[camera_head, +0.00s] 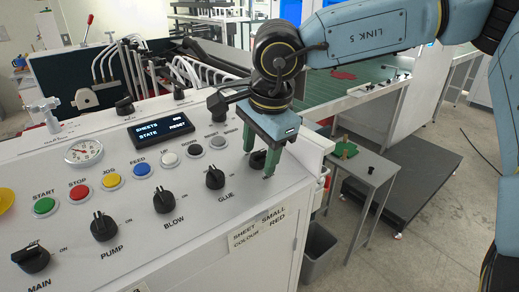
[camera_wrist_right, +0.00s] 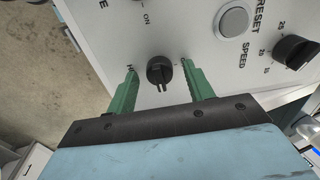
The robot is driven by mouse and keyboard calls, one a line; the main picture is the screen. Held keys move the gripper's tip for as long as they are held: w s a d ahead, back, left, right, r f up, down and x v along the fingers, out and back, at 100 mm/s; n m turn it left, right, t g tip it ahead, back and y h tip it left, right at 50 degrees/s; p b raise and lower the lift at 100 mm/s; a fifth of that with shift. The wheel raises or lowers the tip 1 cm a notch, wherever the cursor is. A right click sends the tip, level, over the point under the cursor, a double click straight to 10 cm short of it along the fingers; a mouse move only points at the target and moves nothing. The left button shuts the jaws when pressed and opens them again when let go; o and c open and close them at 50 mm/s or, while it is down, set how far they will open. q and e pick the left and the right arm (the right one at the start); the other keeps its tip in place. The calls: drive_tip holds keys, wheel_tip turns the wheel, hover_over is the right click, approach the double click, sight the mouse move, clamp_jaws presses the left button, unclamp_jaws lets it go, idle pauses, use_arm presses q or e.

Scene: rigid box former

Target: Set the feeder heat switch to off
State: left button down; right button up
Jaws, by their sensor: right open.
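The panel (camera_head: 150,215) carries a row of black rotary switches, with MAIN, PUMP, BLOW and GLUE labels readable. My right gripper (camera_head: 265,162) is at the panel's right end, just right of the GLUE switch (camera_head: 214,176). In the right wrist view a black knob (camera_wrist_right: 159,71) sits between the two green fingers of my right gripper (camera_wrist_right: 160,82). The fingers are apart, with a gap on each side of the knob. Its label is mostly covered by the left finger; only an H shows. The knob's ridge points down, towards the gripper body. My left gripper is not in view.
The RESET button (camera_wrist_right: 232,22) and SPEED dial (camera_wrist_right: 296,52) lie right of the knob in the wrist view. A small side table (camera_head: 366,165) and a dark bin (camera_head: 318,252) stand beyond the panel's right edge.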

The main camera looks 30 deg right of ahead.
drive_tip(key=shift+f, duration=0.15)
drive_tip(key=shift+c, duration=0.4)
drive_tip(key=c, duration=0.9)
